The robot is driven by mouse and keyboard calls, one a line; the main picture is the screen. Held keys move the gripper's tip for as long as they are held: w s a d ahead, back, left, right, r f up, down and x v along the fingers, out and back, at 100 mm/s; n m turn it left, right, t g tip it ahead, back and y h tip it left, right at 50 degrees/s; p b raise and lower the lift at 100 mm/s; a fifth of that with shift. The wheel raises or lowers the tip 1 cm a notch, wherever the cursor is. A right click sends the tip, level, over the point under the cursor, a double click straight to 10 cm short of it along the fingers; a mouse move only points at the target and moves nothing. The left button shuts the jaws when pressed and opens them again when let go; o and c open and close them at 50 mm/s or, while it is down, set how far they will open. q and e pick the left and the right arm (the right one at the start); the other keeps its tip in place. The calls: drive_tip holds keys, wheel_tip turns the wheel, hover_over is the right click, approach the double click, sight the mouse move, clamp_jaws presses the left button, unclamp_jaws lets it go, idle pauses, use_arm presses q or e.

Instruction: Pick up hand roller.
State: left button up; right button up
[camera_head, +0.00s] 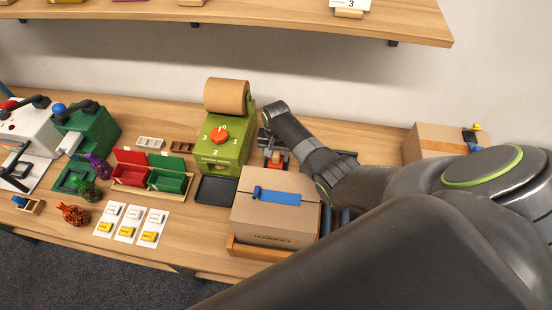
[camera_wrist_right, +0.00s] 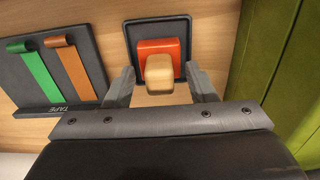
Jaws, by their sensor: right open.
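The hand roller (camera_wrist_right: 158,66) has an orange-red body and a pale wooden handle. It sits on a small dark square tray (camera_wrist_right: 182,31) in the right wrist view. My right gripper (camera_wrist_right: 162,86) is open, with one finger on each side of the handle and visible gaps between. In the head view the roller (camera_head: 277,158) shows behind the cardboard box, beside the green machine, partly covered by my right arm. My left gripper is not in view.
A dark tape holder (camera_wrist_right: 75,85) with green and orange strips lies beside the roller tray. The green machine (camera_head: 228,140) stands close on the other side. The cardboard box (camera_head: 275,205) stands in front. A shelf (camera_head: 250,12) is above.

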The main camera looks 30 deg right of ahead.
drive_tip(key=shift+f, duration=0.1)
clamp_jaws()
idle(0.3)
drive_tip(key=shift+r+b, duration=0.4)
drive_tip(key=shift+r, duration=4.65)
